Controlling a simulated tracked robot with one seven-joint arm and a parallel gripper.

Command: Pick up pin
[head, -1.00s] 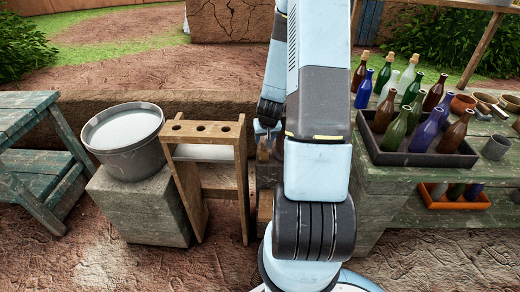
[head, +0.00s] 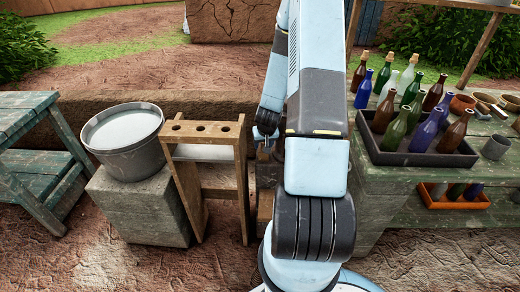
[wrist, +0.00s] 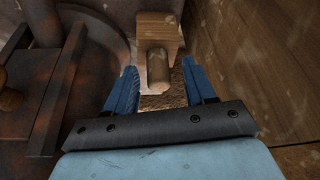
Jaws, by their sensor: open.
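A pale wooden pin (wrist: 158,68), a short rounded peg, shows in the wrist view beside or against a notched wooden block (wrist: 157,28). I cannot tell how it is seated. My gripper (wrist: 163,82) is open, with one blue finger left of the pin and one right of it; it does not grip it. In the head view my gripper (head: 266,132) points down between the wooden rack and my arm, partly hidden, and the pin cannot be made out.
In the wrist view a rusty round metal piece (wrist: 95,45) lies left and a wooden wall (wrist: 245,70) stands close right. In the head view a wooden rack with holes (head: 205,130), a grey bucket (head: 128,155) and a bottle tray (head: 425,158) flank my arm.

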